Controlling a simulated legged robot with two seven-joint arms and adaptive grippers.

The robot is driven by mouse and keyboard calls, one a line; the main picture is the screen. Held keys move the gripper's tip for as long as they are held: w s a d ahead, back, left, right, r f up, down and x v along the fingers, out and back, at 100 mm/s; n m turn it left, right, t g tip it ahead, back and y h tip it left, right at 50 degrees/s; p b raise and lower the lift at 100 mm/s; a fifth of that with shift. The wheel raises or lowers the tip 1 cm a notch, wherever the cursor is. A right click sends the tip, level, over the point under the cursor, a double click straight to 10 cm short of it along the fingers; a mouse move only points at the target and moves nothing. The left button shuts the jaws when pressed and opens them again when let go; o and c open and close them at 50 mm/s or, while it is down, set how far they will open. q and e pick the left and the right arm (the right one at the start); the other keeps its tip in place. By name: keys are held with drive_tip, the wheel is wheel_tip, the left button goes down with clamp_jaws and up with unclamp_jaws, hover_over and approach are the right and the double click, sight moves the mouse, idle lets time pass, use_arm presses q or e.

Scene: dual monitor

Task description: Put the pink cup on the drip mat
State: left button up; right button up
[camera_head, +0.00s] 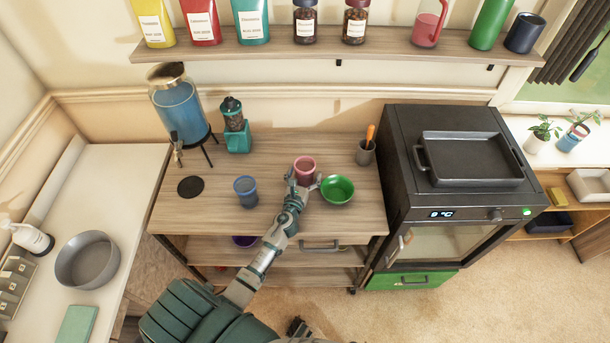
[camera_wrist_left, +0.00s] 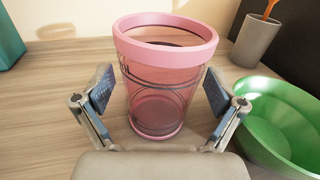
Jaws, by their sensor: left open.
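The pink cup (camera_head: 305,168) stands upright on the wooden counter, left of a green bowl. In the left wrist view the pink cup (camera_wrist_left: 165,75) is see-through with a thick pink rim. My left gripper (camera_head: 304,184) is at the cup's near side. In the left wrist view my left gripper (camera_wrist_left: 160,95) is open, with one finger on each side of the cup and gaps between pads and cup. The drip mat (camera_head: 190,186), a dark round disc, lies bare on the counter's left part, below the dispenser tap. My right gripper is not clearly visible.
A blue cup (camera_head: 246,190) stands between the mat and the pink cup. The green bowl (camera_head: 338,188) is close on the right, with a grey utensil cup (camera_head: 365,152) behind it. The blue drink dispenser (camera_head: 180,108) and teal grinder (camera_head: 235,125) stand at the back left.

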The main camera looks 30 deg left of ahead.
use_arm(q)
drive_tip(key=c, duration=1.4)
drive_tip(key=shift+w+r, duration=0.1)
drive_tip(key=shift+r, duration=0.1)
